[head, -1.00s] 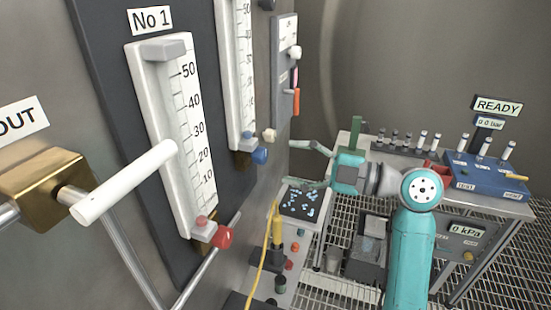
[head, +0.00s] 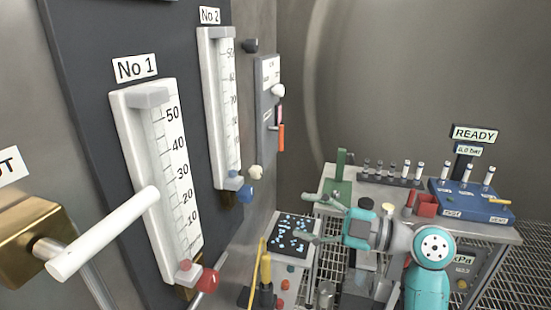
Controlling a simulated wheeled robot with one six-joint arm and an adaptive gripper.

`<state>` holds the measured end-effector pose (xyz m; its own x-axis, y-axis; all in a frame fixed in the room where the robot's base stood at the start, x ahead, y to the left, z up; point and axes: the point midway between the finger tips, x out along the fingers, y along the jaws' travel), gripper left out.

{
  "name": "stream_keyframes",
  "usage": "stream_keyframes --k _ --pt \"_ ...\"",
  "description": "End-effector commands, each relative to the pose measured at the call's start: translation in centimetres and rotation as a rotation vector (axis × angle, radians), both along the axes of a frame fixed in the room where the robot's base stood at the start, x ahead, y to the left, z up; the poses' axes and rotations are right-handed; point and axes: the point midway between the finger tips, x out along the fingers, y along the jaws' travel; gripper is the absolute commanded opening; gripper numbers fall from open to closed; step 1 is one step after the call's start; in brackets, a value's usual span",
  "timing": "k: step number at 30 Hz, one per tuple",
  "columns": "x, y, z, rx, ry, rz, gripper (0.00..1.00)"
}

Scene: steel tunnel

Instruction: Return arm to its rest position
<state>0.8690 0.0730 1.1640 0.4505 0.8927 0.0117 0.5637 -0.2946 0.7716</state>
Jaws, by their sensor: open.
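My gripper (head: 318,219) shows in the head view at the end of my teal arm. Its two grey-green fingers point left and are spread apart, with nothing between them. It hangs in front of the bench, near the dark tray of small pale blue pieces (head: 291,235). I cannot tell how high above that tray the fingers are. The lower arm runs out of the bottom of the picture.
Gauge No 1 (head: 151,178) and gauge No 2 (head: 219,110) are on the left wall, with a white lever (head: 105,232) sticking out in front. A metal bench (head: 487,231) at right bears a rack of vials (head: 388,176) and a blue unit (head: 470,201). A yellow-handled tool (head: 264,266) stands below.

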Motion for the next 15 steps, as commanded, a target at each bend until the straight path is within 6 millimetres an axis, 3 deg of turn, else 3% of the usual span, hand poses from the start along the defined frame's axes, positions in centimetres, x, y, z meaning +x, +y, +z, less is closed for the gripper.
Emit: stream_keyframes --k 1,8,15 --pt "0.0 0.2 -2.0 0.029 0.055 -0.035 0.64" --pt "-0.5 -0.1 -10.5 0.174 0.299 -0.245 0.64" --pt "-3.3 -0.9 -18.9 0.303 0.505 -0.463 0.64"
